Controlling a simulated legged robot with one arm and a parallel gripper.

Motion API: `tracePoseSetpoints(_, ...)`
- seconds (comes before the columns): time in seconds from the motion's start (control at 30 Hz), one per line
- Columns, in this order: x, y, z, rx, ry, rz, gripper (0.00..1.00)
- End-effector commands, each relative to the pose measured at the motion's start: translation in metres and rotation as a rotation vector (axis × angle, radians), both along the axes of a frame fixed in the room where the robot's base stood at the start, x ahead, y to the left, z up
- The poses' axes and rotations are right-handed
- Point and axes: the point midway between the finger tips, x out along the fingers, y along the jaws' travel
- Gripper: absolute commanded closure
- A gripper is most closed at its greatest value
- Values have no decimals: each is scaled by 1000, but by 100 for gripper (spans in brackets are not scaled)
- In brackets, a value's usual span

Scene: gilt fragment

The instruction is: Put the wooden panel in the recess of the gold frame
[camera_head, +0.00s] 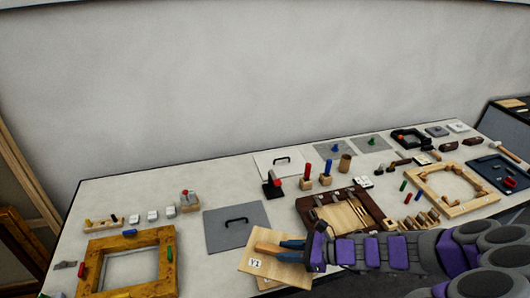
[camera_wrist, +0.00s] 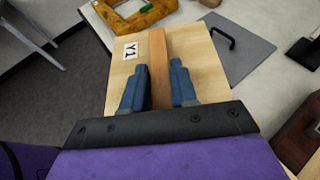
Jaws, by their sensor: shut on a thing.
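The wooden panel (camera_head: 266,266) is a flat light-wood board with a "Y1" label and a raised brown wooden bar. My gripper (camera_head: 292,246) has its blue fingers on either side of the bar. In the wrist view the panel (camera_wrist: 198,62) fills the middle, and my gripper (camera_wrist: 160,85) is shut on its bar. The panel is near the table's front edge; I cannot tell whether it touches the table. The gold frame (camera_head: 165,240) lies to its left, with a pale open recess. Part of the frame (camera_wrist: 150,18) shows at the top of the wrist view.
A brown tool tray (camera_head: 335,212) sits right of the panel. Small colored clamps (camera_head: 130,233) rest on the gold frame. A light-wood frame (camera_head: 455,190) and several small parts stand farther right.

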Motion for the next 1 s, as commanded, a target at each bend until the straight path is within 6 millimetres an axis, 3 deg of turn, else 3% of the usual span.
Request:
tracePoseSetpoints(0.03,12,-8,16,1,-10,-66,100)
tracePoseSetpoints(0.2,52,-28,59,7,-11,-286,100)
tracePoseSetpoints(0.5,104,-40,113,-1,-11,-570,100)
tracePoseSetpoints(0.67,123,-44,133,-4,-10,-679,100)
tracePoseSetpoints(1.0,137,-61,145,-4,-2,-757,100)
